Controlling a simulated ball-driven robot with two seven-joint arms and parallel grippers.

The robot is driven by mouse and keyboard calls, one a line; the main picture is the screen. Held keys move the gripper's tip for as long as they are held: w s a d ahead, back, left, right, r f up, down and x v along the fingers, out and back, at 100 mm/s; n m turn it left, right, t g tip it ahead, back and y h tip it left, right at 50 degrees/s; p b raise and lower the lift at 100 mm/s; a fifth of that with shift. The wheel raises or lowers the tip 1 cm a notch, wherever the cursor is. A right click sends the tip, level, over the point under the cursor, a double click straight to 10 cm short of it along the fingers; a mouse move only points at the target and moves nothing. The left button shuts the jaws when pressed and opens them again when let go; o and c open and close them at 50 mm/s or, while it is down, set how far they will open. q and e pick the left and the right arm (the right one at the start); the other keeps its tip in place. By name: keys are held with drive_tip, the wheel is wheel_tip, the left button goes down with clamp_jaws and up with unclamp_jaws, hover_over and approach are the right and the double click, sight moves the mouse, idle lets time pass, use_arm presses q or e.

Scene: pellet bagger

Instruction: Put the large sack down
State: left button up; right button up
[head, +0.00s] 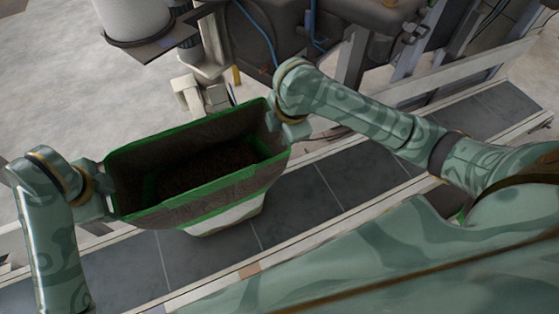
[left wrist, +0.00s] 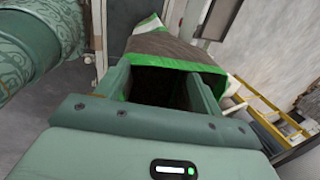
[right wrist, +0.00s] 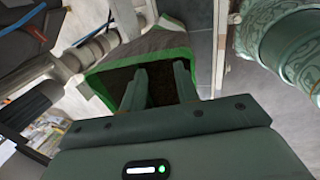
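The large sack (head: 225,210) is brown with a green rim and a pale lower part. It is upright with its mouth open, over the grey belt, and dark contents show inside. It also shows in the left wrist view (left wrist: 175,47) and the right wrist view (right wrist: 150,45). My left gripper (head: 106,190) is at its left end and my right gripper (head: 283,128) at its right end. Both pairs of fingers stand apart over the sack's mouth, the left pair wider. Whether they clamp the sack is hidden. I cannot tell whether its bottom touches the belt.
The grey belt (head: 305,205) runs diagonally between pale rails, clear to the right of the sack. Machinery (head: 375,15) with blue hoses stands behind it. A white cylinder (head: 133,18) hangs at the upper left. Pale floor (head: 50,100) lies beyond the belt.

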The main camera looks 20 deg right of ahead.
use_arm(q)
drive_tip(key=v, duration=1.1)
use_arm(e)
drive_tip(key=o, duration=0.8)
drive_tip(key=v, duration=1.2)
